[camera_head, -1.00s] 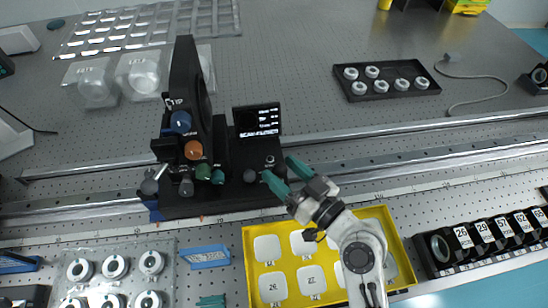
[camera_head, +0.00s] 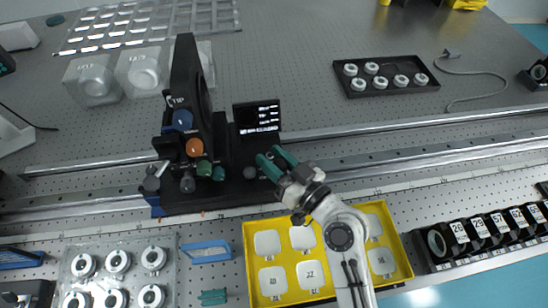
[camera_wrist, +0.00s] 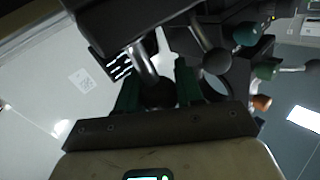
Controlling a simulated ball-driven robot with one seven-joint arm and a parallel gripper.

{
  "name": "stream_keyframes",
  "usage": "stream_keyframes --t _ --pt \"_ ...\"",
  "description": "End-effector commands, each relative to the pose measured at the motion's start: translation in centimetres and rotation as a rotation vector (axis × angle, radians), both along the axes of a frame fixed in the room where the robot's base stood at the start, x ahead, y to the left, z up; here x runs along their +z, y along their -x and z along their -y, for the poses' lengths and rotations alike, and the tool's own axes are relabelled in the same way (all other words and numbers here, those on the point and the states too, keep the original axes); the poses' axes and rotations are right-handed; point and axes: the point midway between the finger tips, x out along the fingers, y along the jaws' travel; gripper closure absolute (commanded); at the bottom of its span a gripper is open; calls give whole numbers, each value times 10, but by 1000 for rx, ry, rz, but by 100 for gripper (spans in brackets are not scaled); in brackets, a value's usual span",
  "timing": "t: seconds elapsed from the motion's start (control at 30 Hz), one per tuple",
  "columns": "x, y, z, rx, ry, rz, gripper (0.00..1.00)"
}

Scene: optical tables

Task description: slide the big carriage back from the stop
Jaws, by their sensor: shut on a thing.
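The big carriage (camera_head: 215,195) is a black base on the long rail, with a tall black plate (camera_head: 188,85), several coloured knobs and a small screen (camera_head: 257,118). A blue piece (camera_head: 155,206) sits against its left end; I cannot tell whether this is the stop. My gripper (camera_head: 270,161) is at the carriage's right end. In the wrist view, the green fingers of my gripper (camera_wrist: 158,90) are shut on a black ball knob (camera_wrist: 157,95) with a silver stem. In the head view the fingers hide this knob.
The rail (camera_head: 420,158) runs clear to the right of the carriage. A yellow tray (camera_head: 250,292) with white pieces lies in front, under my arm. A row of black numbered units (camera_head: 480,235) stands at front right. A black tray of white rings (camera_head: 385,78) lies behind the rail.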

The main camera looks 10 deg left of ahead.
Motion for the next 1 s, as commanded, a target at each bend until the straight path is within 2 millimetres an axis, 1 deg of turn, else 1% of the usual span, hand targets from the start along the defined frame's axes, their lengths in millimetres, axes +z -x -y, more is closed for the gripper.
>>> stream_keyframes --t 0.03,0.23,0.5,0.63,0.77,0.87,1.0 --pt "0 0 0 0 0 0 80" --pt "0 0 0 0 0 0 99" --pt "0 0 1 -1 0 0 100" --pt "-2 -2 6 -3 0 2 100" --pt "-5 -7 22 -8 1 3 100" --pt "-6 -13 42 -12 0 6 100" --pt "-7 -22 73 -14 1 6 100"
